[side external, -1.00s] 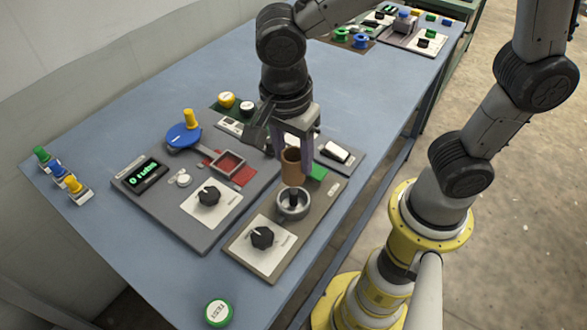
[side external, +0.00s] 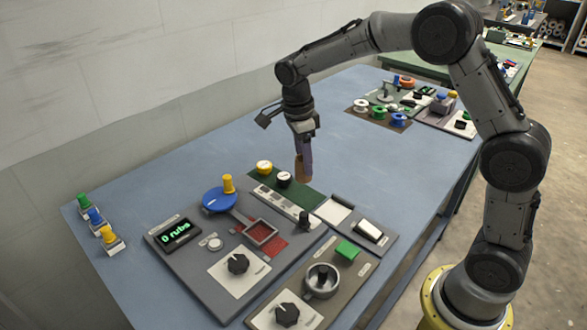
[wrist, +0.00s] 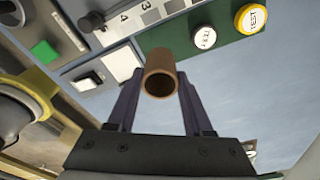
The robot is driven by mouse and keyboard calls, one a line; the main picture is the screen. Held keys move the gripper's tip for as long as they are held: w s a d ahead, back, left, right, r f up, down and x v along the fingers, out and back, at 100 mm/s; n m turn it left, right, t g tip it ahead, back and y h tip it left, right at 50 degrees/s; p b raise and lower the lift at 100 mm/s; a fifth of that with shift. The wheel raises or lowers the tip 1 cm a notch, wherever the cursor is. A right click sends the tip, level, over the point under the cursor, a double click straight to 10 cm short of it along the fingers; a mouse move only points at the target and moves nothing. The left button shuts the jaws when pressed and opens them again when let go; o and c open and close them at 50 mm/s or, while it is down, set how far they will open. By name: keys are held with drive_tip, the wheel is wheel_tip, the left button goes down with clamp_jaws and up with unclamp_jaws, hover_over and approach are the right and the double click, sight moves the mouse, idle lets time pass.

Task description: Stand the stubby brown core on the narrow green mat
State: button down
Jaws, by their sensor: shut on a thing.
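My gripper (side external: 303,158) is shut on the stubby brown core (side external: 303,169), an open tube held about upright. In the wrist view the core (wrist: 160,72) sits between the two fingers, its hollow end facing the camera. In the side view it overlaps the right end of a dark green strip (side external: 301,192); its height above it is hard to judge. In the wrist view this strip (wrist: 227,52) lies beyond the core. A small bright green patch (side external: 347,250) lies on the brown-grey panel, also visible in the wrist view (wrist: 45,53).
Yellow (side external: 264,167) and white-topped (side external: 284,179) buttons stand on the dark green strip. A round metal cup (side external: 322,281), a black post (side external: 304,220) and a white rocker switch (side external: 368,232) stand nearby. The blue table behind the core is clear.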

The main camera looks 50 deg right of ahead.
drive_tip(key=shift+d+f, duration=0.2)
drive_tip(key=shift+f, duration=0.85)
drive_tip(key=shift+d+f, duration=0.2)
drive_tip(key=shift+f, duration=0.85)
drive_tip(key=shift+s+f, duration=0.1)
drive_tip(key=shift+f, duration=0.05)
drive_tip(key=shift+f, duration=0.55)
drive_tip(key=shift+f, duration=0.65)
idle(0.9)
unclamp_jaws()
idle(0.4)
drive_tip(key=shift+r, duration=0.1)
